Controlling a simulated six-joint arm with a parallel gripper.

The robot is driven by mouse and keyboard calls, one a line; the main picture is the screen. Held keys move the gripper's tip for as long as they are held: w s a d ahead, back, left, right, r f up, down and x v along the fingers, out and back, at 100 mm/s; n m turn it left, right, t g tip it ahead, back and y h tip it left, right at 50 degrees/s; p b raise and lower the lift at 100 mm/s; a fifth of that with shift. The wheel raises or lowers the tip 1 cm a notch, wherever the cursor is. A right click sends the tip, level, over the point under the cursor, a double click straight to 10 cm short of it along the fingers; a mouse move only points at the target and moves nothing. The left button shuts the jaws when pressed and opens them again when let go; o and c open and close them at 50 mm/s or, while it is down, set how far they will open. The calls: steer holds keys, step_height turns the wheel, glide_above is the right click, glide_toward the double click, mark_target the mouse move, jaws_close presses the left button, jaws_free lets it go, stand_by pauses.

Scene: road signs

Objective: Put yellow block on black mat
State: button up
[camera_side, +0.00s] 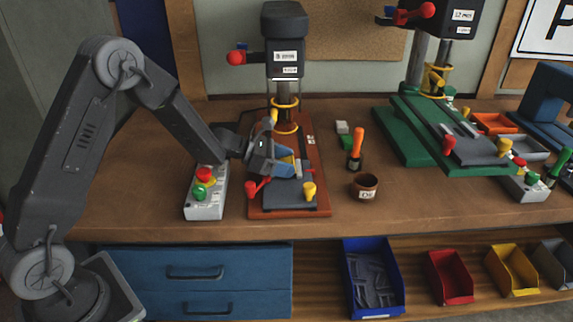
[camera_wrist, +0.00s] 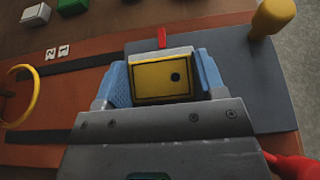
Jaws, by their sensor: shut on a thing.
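The yellow block (camera_wrist: 162,77) has a dark round spot on its face and sits between the blue finger pads of my gripper (camera_wrist: 160,80). In the side view my gripper (camera_side: 287,162) is low over the left drill press's base, shut on the block (camera_side: 287,159), which is largely hidden by the fingers. Beneath it is a dark grey plate (camera_side: 288,196), also around the fingers in the wrist view (camera_wrist: 240,75); no other black mat is evident. I cannot tell whether the block touches the plate. A pale piece (camera_wrist: 158,52) shows just beyond the block.
The press column with yellow rings (camera_side: 285,115) stands behind my gripper. A red handle (camera_side: 258,187) and yellow knob (camera_side: 310,190) flank the plate. A button box (camera_side: 206,200) is left; an orange-handled tool (camera_side: 356,147) and brown cup (camera_side: 364,187) are right.

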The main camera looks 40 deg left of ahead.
steer(key=shift+r, duration=0.1)
step_height(320, 180, up, 4)
steer(key=shift+f, duration=0.1)
steer(key=s+a+r, duration=0.5)
steer(key=a+r, duration=0.2)
steer(key=a, duration=0.3)
steer(key=s+d+f+n+t+y, duration=0.3)
steer(key=s+d+f+n+y, duration=0.1)
steer(key=d, duration=0.3)
steer(key=shift+d+f+n+y, duration=0.2)
steer(key=shift+f+n+y, duration=0.05)
steer(key=shift+n+y, duration=0.55)
